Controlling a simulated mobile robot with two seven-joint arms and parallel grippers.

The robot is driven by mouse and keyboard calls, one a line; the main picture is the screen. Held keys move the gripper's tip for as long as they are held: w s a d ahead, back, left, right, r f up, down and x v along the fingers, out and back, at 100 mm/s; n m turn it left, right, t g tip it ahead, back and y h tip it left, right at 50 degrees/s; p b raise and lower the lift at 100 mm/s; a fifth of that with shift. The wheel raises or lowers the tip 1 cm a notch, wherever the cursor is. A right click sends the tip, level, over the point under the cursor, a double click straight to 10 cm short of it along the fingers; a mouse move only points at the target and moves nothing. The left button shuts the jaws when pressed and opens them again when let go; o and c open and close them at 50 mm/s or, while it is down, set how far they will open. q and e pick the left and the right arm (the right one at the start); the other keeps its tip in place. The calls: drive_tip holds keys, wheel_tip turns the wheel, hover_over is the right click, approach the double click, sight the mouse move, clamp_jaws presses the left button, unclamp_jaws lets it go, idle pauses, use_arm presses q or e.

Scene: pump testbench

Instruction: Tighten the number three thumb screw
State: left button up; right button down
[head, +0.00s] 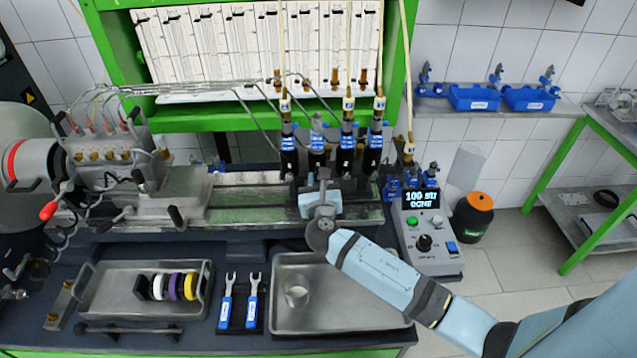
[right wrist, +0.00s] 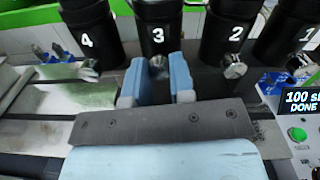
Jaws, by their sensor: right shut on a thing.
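The black injector holder marked 3 (right wrist: 157,38) stands in the row between holders 4 (right wrist: 88,40) and 2 (right wrist: 232,38) in the right wrist view. Its metal thumb screw (right wrist: 157,63) shows at its base, between the blue fingers of my right gripper (right wrist: 156,80). The fingers are closed in on the screw head from both sides. In the head view my right gripper (head: 322,182) reaches up to the front of the holders, and its wrist hides the number three screw there. My left gripper is not in view.
Thumb screws of holders 4 (right wrist: 88,72) and 2 (right wrist: 235,68) stick out on either side of my fingers. A control box (head: 428,232) reading "100" and "DONE" is at right. A metal tray (head: 380,318), two blue-handled wrenches (head: 239,300) and a tray with coloured rings (head: 105,300) lie in front.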

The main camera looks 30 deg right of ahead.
drive_tip(key=m+b, duration=0.1)
drive_tip(key=m, duration=0.2)
drive_tip(key=shift+f+m+b, duration=0.15)
drive_tip(key=shift+m+b, duration=0.25)
drive_tip(key=m+b, duration=0.3)
drive_tip(key=m, duration=0.2)
drive_tip(key=shift+m, duration=0.3)
drive_tip(key=m+b, duration=0.2)
drive_tip(key=m, duration=0.1)
drive_tip(key=shift+m+b, duration=0.3)
drive_tip(key=shift+b, duration=0.05)
drive_tip(key=m+b, duration=0.2)
drive_tip(key=m, duration=0.1)
drive_tip(key=shift+m, duration=0.3)
drive_tip(key=m+b, duration=0.1)
drive_tip(key=m, duration=0.2)
drive_tip(key=shift+b, duration=0.4)
drive_tip(key=shift+m, duration=0.4)
drive_tip(key=c, duration=1)
unclamp_jaws()
